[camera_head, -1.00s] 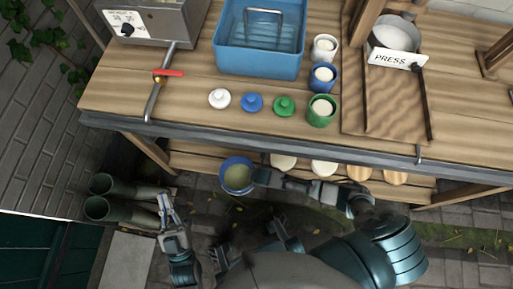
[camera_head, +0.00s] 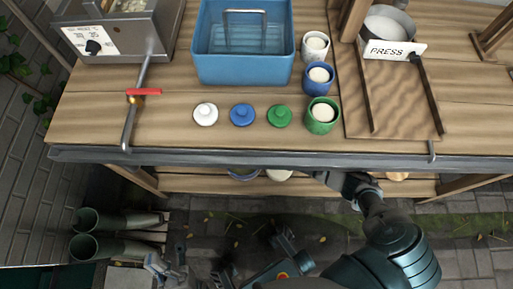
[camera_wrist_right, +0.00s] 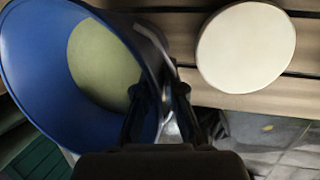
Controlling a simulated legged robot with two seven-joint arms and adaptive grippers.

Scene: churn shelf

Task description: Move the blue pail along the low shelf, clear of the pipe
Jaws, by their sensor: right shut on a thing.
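The blue pail (camera_head: 243,175) is mostly hidden under the worktop's front edge in the head view; only a sliver of its rim shows above the low shelf (camera_head: 200,186). In the right wrist view the pail (camera_wrist_right: 30,65) is large and tilted in the picture, with pale greenish contents. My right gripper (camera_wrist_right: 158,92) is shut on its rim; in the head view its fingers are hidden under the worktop. The pipe (camera_head: 138,105) with a red handle runs from the metal machine past the front edge, left of the pail. My left gripper (camera_head: 166,262) is open and empty, low at the left.
A pale round lid or top (camera_wrist_right: 247,47) is close right of the pail; it shows partly in the head view (camera_head: 278,175). The worktop edge (camera_head: 250,158) overhangs the shelf. The shelf left of the pail looks clear.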

